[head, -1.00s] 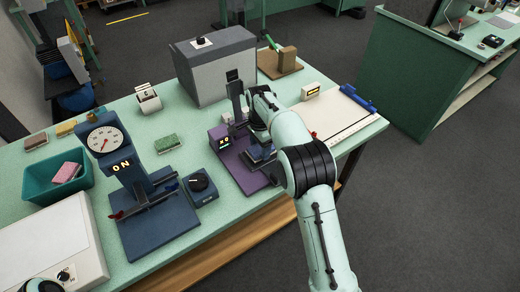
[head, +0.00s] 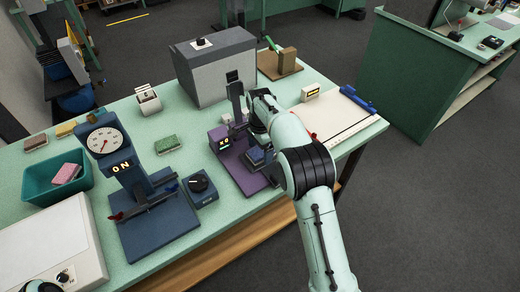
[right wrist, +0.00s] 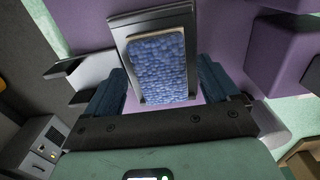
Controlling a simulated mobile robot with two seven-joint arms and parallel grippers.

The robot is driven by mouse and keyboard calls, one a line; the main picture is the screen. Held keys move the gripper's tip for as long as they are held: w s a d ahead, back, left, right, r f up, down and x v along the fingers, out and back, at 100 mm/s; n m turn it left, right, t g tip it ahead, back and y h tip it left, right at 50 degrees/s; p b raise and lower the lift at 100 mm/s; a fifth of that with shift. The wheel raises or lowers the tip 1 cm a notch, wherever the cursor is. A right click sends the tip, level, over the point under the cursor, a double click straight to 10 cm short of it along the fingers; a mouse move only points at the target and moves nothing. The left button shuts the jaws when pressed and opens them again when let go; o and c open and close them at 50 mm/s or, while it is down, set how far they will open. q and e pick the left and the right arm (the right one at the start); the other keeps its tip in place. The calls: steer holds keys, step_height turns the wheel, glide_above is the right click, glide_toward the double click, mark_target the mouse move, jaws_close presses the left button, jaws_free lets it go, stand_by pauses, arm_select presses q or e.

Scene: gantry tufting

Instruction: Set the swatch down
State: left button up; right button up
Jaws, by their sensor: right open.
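The swatch (right wrist: 158,62) is a blue, pebbly tufted piece with a pale edge. In the right wrist view it lies against a grey plate (right wrist: 124,27) on the purple device, between my right gripper's fingers. My right gripper (right wrist: 160,90) is open, with a dark blue finger on each side of the swatch. In the head view my right gripper (head: 258,155) is low over the purple device (head: 238,172), and the arm hides much of the swatch there. My left gripper cannot be made out.
A dark blue dial press (head: 150,215) and a small knob box (head: 200,188) stand left of the purple device. A grey box (head: 213,65) is behind it. A white board (head: 335,120) lies to the right. A green bin (head: 40,190) holds a pink piece.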

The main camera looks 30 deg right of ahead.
mark_target(260, 152)
arm_select(q)
steer(key=w+r+p, duration=0.2)
steer(key=r, duration=0.1)
steer(key=shift+w, duration=0.4)
arm_select(e)
step_height(260, 152, up, 12)
arm_select(q)
steer(key=shift+s, duration=0.1)
arm_select(e)
steer(key=shift+f, duration=0.2)
